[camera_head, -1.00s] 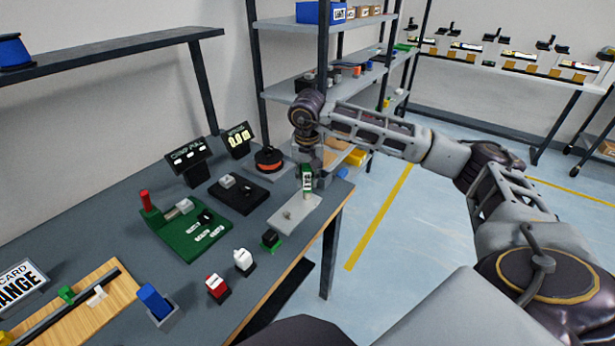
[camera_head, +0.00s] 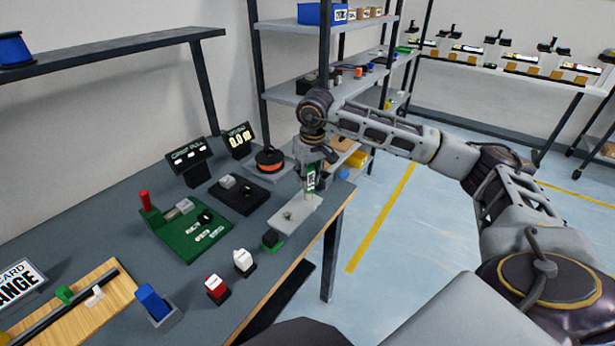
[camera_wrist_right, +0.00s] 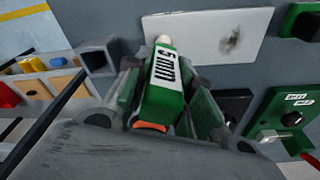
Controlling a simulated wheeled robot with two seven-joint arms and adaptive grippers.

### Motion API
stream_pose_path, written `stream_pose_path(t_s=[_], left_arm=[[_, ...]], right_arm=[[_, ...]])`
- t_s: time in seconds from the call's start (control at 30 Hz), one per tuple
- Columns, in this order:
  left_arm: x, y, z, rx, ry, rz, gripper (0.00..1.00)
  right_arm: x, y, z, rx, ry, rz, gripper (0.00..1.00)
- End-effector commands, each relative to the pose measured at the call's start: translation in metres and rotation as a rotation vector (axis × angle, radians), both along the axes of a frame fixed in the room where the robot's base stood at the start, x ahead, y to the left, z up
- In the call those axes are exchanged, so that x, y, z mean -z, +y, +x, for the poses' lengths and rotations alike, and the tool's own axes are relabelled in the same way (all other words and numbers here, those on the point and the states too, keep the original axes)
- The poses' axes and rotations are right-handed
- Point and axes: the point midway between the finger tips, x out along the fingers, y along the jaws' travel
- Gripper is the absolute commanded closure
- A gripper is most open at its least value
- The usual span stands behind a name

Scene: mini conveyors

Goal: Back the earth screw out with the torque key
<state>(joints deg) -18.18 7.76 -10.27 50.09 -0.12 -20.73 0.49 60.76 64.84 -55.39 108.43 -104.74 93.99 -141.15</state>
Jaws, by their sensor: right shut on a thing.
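The torque key (camera_head: 310,179) is a green block marked "5 mm" in the wrist view (camera_wrist_right: 165,80), with a pale tip at one end and an orange part at the other. My right gripper (camera_head: 311,176) is shut on it and holds it upright over the far right end of a light grey plate (camera_head: 305,208). The plate also shows in the wrist view (camera_wrist_right: 195,35). A small dark spot on the plate (camera_wrist_right: 231,41), perhaps the earth screw, lies to the side of the key. I cannot tell whether the key's tip touches the plate. My left gripper is out of view.
A green fixture (camera_head: 185,240) with a red handle, a black pad (camera_head: 243,200) and two small displays (camera_head: 238,140) stand left of the plate. Red (camera_head: 216,287) and white (camera_head: 243,261) switches sit near the front edge. The table's right edge is close beside the plate.

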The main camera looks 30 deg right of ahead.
Motion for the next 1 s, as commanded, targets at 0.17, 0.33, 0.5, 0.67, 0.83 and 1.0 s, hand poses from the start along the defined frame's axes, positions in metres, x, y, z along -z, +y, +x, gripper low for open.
stream_pose_path(t_s=[0.17,0.33,0.5,0.67,0.83,1.0], left_arm=[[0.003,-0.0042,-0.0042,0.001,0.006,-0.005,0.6],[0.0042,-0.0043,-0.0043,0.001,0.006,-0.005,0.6],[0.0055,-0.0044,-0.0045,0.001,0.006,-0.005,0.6],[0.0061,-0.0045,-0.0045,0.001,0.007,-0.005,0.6],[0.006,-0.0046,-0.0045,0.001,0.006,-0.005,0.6],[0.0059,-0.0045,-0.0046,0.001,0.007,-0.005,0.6]], right_arm=[[0.0014,0.0003,0.0001,-0.097,0.002,0.001,1.0],[0.0012,0.0008,0.0005,-0.19,0.001,0.0,1.0],[0.001,0.0011,0.0009,-0.282,0.001,0.0,1.0],[0.0009,0.0015,0.0009,-0.344,0.001,0.001,1.0],[0.0007,0.0015,0.0009,-0.357,0.0,0.0,1.0],[0.0005,0.0014,0.001,-0.356,0.0,0.0,1.0]])
